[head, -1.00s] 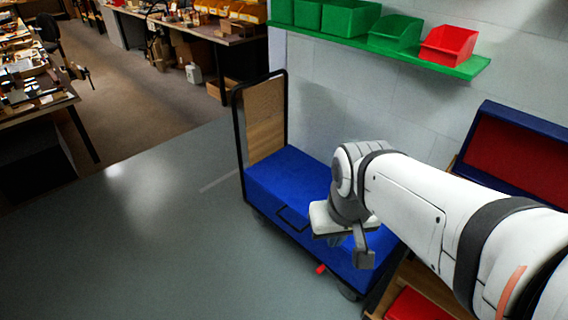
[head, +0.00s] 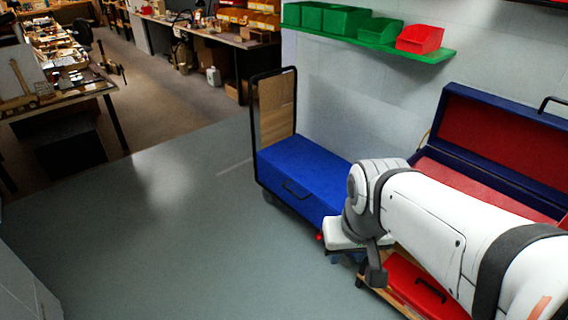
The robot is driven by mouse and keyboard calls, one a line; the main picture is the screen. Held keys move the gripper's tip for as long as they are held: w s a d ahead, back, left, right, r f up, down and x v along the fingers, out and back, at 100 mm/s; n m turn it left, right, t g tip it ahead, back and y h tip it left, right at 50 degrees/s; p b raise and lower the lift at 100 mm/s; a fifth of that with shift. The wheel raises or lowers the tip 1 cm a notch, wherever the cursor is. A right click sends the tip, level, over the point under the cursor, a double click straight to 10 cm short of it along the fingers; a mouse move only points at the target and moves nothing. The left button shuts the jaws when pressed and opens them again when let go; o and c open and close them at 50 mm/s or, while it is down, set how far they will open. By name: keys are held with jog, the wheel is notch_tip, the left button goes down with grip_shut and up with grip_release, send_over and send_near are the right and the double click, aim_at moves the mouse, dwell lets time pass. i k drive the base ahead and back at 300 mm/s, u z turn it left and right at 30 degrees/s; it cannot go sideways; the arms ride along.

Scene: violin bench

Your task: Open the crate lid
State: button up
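A large blue crate-like box (head: 480,130) with red lining stands at the right. Its lid is raised and leans back near the wall, with a dark handle at its top edge. My arm hides the front of this box. My gripper (head: 355,268) hangs in front of it, by the near end of the blue trolley, and appears empty. One dark finger shows clearly; the other is mostly hidden, so its opening is unclear. A closed blue case (head: 305,170) with a black handle lies on the trolley.
A red case (head: 415,290) with a black handle lies low on wood beneath my arm. The trolley's upright frame (head: 253,110) stands to the left. A green shelf (head: 430,55) holds green bins and a red bin (head: 419,39). The grey floor at left is clear.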

aim_at(321, 172)
jog(key=z, duration=0.3)
jog(key=i, duration=1.3)
jog(key=u, duration=0.8)
jog(key=i, duration=0.65)
jog(key=u, duration=0.6)
